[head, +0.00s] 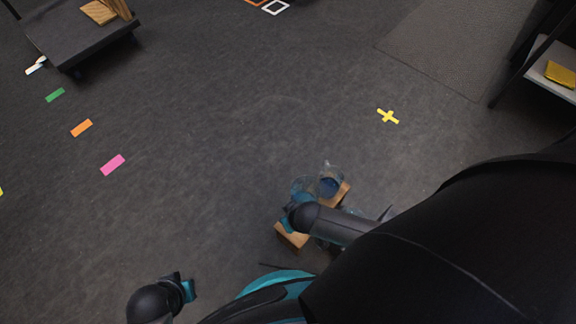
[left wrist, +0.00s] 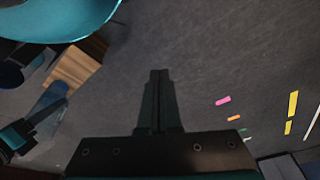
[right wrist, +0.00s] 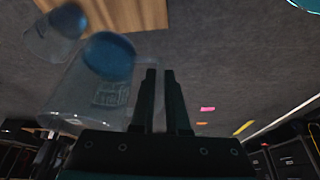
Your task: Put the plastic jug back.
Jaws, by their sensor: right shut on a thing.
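A clear plastic jug with a round blue part inside it (right wrist: 90,100) fills the left of the right wrist view, its wall against the fingers of my right gripper (right wrist: 160,75). The fingers are close together, shut on the jug. In the head view, clear vessels with blue in them (head: 330,183) are over a wooden surface, partly hidden by my right arm. I cannot tell there which one is held. My left gripper (left wrist: 159,72) is shut and empty, above the floor at the bottom left of the head view (head: 187,287).
A light wooden piece (head: 292,236) is under my right forearm. A dark low platform with wooden items (head: 80,42) is at the top left. A shelf with a yellow item (head: 560,74) is at the right. Coloured floor marks (head: 112,165) lie on open floor.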

